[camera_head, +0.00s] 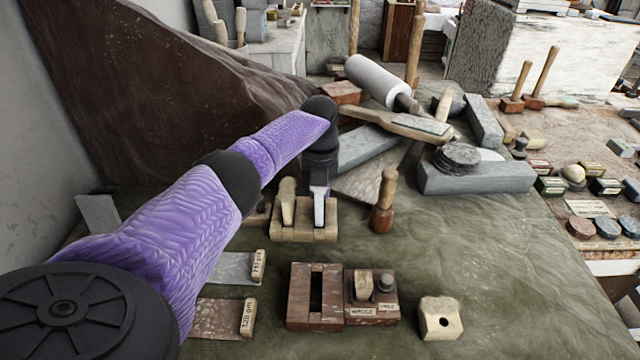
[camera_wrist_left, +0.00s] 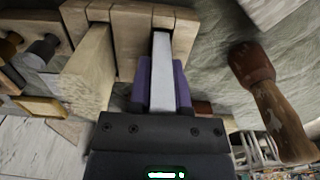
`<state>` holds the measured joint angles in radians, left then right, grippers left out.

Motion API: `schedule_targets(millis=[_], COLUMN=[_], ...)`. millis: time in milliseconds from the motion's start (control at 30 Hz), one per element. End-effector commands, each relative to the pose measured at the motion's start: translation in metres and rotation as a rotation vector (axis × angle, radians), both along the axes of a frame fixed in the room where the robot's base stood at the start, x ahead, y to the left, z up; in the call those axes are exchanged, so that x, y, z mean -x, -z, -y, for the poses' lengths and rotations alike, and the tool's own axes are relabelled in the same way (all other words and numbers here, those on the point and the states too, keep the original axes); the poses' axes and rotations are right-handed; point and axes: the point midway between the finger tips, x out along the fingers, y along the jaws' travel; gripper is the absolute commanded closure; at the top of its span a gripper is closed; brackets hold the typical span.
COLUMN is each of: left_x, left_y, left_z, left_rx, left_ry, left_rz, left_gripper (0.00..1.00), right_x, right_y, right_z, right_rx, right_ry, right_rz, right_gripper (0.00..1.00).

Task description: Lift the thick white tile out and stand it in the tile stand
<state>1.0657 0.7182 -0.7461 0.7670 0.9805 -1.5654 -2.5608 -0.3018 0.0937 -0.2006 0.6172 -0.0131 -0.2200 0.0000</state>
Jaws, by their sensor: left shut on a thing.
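My left gripper (camera_head: 319,190) is shut on the thick white tile (camera_head: 319,213), which is upright at the right part of a pale wooden slotted block (camera_head: 288,234). In the left wrist view the gripper's purple fingers (camera_wrist_left: 163,88) flank the white tile (camera_wrist_left: 163,62), and its far end meets the wooden block (camera_wrist_left: 128,35). I cannot tell how deep it sits. A pale wooden piece (camera_head: 287,203) stands in the block left of the tile. A dark red-brown block (camera_head: 298,301) with an empty slot, perhaps the tile stand, lies nearer. My right gripper is not in view.
A wooden-handled tool (camera_head: 384,205) stands close right of the slotted block. A brown block with a label (camera_head: 371,313) adjoins the red-brown block, and a holed pale block (camera_head: 440,318) lies to its right. Stone slabs and mallets crowd the back.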

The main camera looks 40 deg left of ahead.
Motion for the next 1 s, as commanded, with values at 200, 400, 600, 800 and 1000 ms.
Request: schedule_targets(millis=[200,400,600,800,1000], left_x=[0.000,0.000,0.000,0.000,0.000], left_y=[0.005,0.009,0.013,0.017,0.021], left_z=[0.000,0.000,0.000,0.000,0.000], left_rx=[0.000,0.001,0.001,0.001,0.001], left_ry=[0.000,0.000,0.000,0.000,0.000], left_rz=[0.000,0.001,0.001,0.001,0.001], left_gripper=[1.00,1.00,1.00,1.00,1.00], right_x=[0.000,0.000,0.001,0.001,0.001], right_y=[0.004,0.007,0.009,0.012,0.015], right_z=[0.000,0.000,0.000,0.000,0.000], right_rx=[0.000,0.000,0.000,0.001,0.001], right_ry=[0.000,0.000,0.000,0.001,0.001], right_rz=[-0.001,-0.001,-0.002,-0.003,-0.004], right_gripper=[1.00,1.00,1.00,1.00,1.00])
